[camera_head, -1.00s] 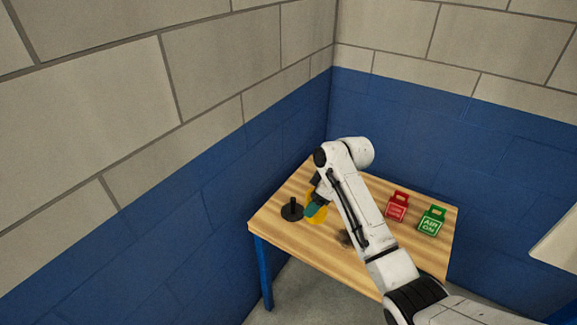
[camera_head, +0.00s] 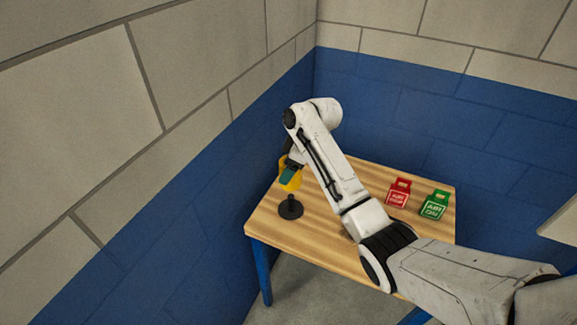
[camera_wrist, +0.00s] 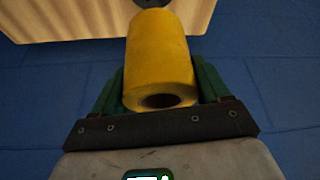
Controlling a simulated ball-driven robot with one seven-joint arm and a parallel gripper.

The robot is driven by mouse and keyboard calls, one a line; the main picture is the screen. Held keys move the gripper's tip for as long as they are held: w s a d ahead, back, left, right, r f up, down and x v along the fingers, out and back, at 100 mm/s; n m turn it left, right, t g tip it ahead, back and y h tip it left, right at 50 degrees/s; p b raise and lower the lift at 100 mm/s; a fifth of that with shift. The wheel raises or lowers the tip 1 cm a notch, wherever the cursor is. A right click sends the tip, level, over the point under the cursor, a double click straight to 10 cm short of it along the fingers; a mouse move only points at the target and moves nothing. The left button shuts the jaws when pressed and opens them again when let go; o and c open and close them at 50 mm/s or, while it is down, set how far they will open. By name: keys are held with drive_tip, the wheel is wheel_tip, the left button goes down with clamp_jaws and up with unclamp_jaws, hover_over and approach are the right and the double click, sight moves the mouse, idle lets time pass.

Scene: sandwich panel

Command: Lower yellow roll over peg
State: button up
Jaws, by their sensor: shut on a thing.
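The yellow roll (camera_head: 290,180) is held up over the table in the head view, just above and behind the black peg. My gripper (camera_head: 288,175) is shut on it, with green fingers on its sides. In the wrist view the yellow roll (camera_wrist: 158,55) stands between the green fingers of my gripper (camera_wrist: 160,85), and its dark core hole faces the camera. The black peg (camera_head: 291,204) stands upright on a round base near the table's left corner. In the wrist view a dark part of the peg (camera_wrist: 152,3) shows at the top edge, beyond the roll.
The wooden table (camera_head: 330,232) stands in a corner of blue and grey block walls. A red tag (camera_head: 398,195) and a green tag (camera_head: 434,205) lie on its right side, apart from the peg. The table top around the peg is clear.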

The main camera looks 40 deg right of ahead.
drive_tip(key=b, duration=0.8)
approach(289, 196)
drive_tip(key=shift+w+a+f, duration=0.3)
drive_tip(key=shift+w+f, duration=0.25)
drive_tip(key=shift+f, duration=0.25)
drive_tip(key=shift+w+a+f, duration=0.25)
drive_tip(key=shift+w+f, duration=0.3)
drive_tip(key=shift+f, duration=0.2)
drive_tip(key=shift+w+a+f, duration=0.3)
drive_tip(key=shift+w+f, duration=0.2)
drive_tip(key=shift+f, duration=0.3)
drive_tip(key=shift+f+b, duration=1)
drive_tip(key=shift+f, duration=1.1)
drive_tip(key=o, duration=1.1)
drive_tip(key=v, duration=1)
drive_tip(key=shift+s+r, duration=0.15)
drive_tip(key=shift+r, duration=0.2)
drive_tip(key=shift+s+d, duration=0.1)
drive_tip(key=shift+d, duration=0.05)
